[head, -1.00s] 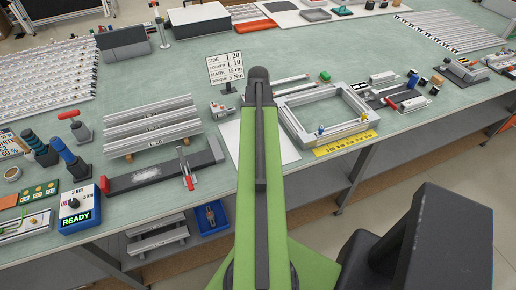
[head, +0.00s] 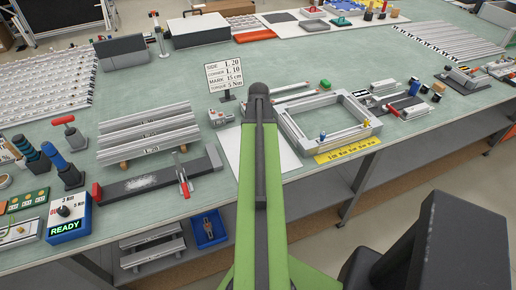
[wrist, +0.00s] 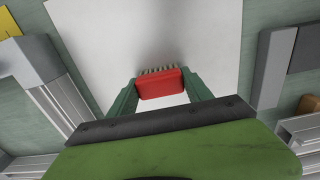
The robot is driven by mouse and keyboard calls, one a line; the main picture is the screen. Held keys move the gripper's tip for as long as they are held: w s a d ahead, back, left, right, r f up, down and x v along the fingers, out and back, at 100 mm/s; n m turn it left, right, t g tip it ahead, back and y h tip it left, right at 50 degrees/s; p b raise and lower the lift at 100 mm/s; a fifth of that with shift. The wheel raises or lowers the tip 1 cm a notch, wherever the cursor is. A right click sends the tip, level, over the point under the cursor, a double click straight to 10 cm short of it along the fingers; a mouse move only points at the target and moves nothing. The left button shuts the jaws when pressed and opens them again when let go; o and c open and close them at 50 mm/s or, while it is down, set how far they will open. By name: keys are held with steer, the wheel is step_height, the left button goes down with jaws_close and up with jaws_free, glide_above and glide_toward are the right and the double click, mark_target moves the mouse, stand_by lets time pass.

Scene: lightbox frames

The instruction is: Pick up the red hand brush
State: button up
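The red hand brush (wrist: 161,85) shows in the wrist view as a red block with pale bristles along its far edge. It sits between the two green fingers of my gripper (wrist: 160,82), and both fingertips appear to press on its ends. Behind it is a white sheet (wrist: 110,40) with a soft dark shadow. I cannot tell how high the brush is above the sheet. In the head view my green arm hides the gripper and brush; the white sheet (head: 286,156) shows on both sides of the arm.
A grey aluminium frame (head: 290,128) stands right of the arm, with a yellow ruler (head: 346,150) before it. A sign (head: 224,76) stands behind. Left are stacked profiles (head: 148,138), a dark bar (head: 150,183) with a red-handled clamp (head: 184,184), and a blue READY box (head: 68,218).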

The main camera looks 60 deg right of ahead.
steer(key=c, duration=0.7)
steer(key=shift+c, duration=0.2)
